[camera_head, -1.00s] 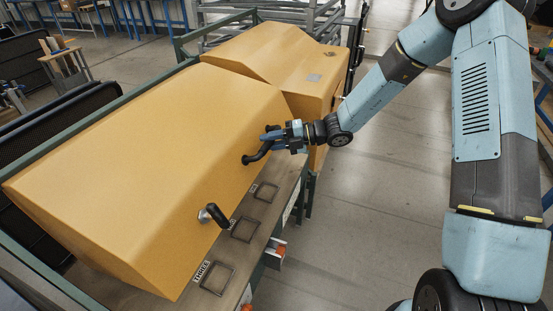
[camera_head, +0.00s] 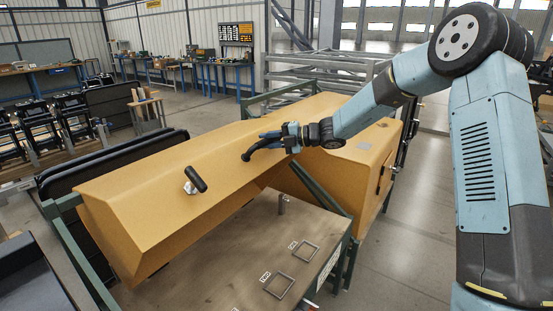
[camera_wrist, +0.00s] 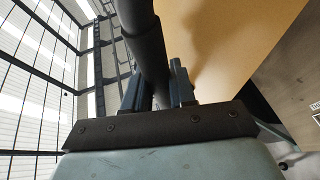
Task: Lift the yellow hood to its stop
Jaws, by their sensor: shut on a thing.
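The yellow hood (camera_head: 150,208) is tilted up in the head view, its front edge raised off the bench top beneath it. A black handle (camera_head: 258,149) sticks out from its front face. My gripper (camera_head: 279,139) is shut on this handle. In the wrist view the dark handle bar (camera_wrist: 147,45) runs between the two blue fingers (camera_wrist: 158,88), with the yellow hood (camera_wrist: 225,45) beside it. A second black handle (camera_head: 196,180) on a pale mount sits further left on the hood. The hood's hinge side is hidden.
The bench top (camera_head: 235,250) under the hood is bare in places, with square metal frames (camera_head: 279,285) and small labels. A second yellow housing (camera_head: 362,165) stands close on the right. Green frame bars (camera_head: 322,187) border the bench. Open floor lies to the right.

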